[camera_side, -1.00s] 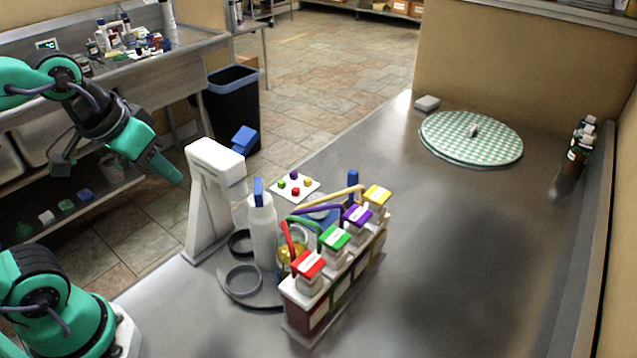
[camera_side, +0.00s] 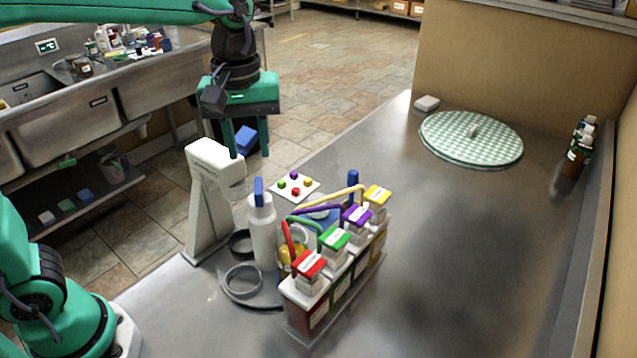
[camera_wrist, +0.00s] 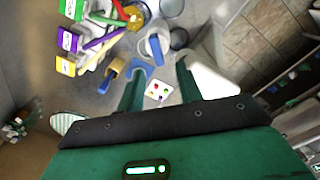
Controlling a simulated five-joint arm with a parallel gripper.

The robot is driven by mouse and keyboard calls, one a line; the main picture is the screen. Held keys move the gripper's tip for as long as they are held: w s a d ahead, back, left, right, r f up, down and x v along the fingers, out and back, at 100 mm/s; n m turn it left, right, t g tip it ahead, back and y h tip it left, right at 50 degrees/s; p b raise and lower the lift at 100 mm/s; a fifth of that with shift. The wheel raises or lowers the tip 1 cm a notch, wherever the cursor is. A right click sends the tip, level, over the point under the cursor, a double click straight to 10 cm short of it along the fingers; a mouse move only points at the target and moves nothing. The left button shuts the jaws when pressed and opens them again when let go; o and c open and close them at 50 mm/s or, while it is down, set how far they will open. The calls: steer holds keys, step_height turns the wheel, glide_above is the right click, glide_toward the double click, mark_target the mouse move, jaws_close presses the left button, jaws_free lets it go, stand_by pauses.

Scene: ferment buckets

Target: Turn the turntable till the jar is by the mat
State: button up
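The turntable looks to be the low grey disc (camera_side: 240,298) at the front of the bench in the side view. It carries two dark rings, a white bottle (camera_side: 262,235) with a blue cap, and a jar (camera_side: 291,255) with yellow contents. The jar is largely hidden behind the rack; it also shows in the wrist view (camera_wrist: 137,16). The mat may be the small white square (camera_side: 295,187) with coloured dots behind the turntable; it also shows in the wrist view (camera_wrist: 158,92).
A rack (camera_side: 330,300) of colour-lidded bottles blocks the turntable's right side. A white stand (camera_side: 203,195) rises at its left. A green checked round piece (camera_side: 450,140) lies at the far right, near brown bottles (camera_side: 578,155). The bench's right middle is clear.

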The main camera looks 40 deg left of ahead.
mark_target(258, 185)
steer(key=shift+w+d+f, duration=0.1)
steer(key=shift+w+d, duration=0.1)
steer(key=shift+d, duration=0.05)
steer(key=shift+f, duration=0.1)
steer(key=shift+f, duration=3.8)
jaws_close()
